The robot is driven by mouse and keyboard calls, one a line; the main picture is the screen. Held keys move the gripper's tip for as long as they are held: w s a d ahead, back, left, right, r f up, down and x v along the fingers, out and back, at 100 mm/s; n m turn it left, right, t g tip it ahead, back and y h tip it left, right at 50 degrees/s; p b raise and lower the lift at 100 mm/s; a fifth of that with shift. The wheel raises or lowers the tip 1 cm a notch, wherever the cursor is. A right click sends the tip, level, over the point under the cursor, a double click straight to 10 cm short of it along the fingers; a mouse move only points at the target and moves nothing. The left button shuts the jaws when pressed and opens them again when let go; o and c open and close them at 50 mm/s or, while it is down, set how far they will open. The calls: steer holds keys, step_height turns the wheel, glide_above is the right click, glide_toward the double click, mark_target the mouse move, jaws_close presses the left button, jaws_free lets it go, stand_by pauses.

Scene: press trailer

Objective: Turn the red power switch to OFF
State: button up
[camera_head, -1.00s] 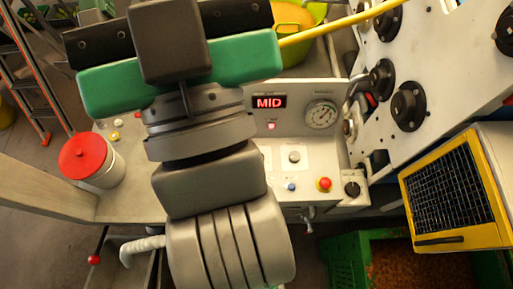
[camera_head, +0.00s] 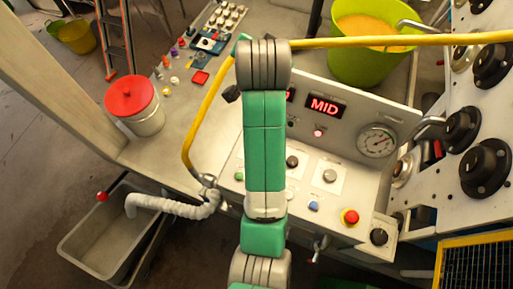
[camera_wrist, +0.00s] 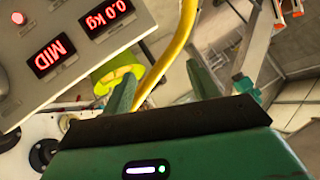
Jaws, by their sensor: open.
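Several red parts show, and I cannot tell for sure which is the power switch. A red piece (camera_head: 437,149) sits partly hidden among black knobs on the white panel at the right of the head view. The head view shows my arm but not my fingers.
A yellow hose (camera_head: 400,41) crosses behind my arm. A green bucket (camera_head: 372,62) stands behind the console. A red-lidded white pot (camera_head: 140,118) is at left, above a grey bin (camera_head: 110,262). Black knobs (camera_head: 484,168) stick out at right. A yellow-framed grille (camera_head: 470,262) is at lower right.

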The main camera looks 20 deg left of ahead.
steer(key=s+f+m+g+h+b, duration=0.1)
steer(key=s+f+g, duration=0.1)
steer(key=f, duration=0.6)
steer(key=s+f+m+g+h+b, duration=0.1)
steer(key=s+f+g, duration=0.1)
steer(key=f+g, duration=0.2)
steer(key=s+d+f+g+h+b, duration=0.1)
steer(key=s+f+g+b, duration=0.1)
steer(key=f, duration=0.9)
steer(key=shift+s+d+f+m+g+h, duration=0.1)
steer(key=shift+f+m+g+h, duration=0.2)
steer(key=shift+m+g+h, duration=0.1)
steer(key=shift+s+f, duration=0.1)
steer(key=shift+s, duration=0.05)
step_height(320, 180, down, 8)
steer(key=shift+r, duration=0.15)
steer(key=c, duration=1)
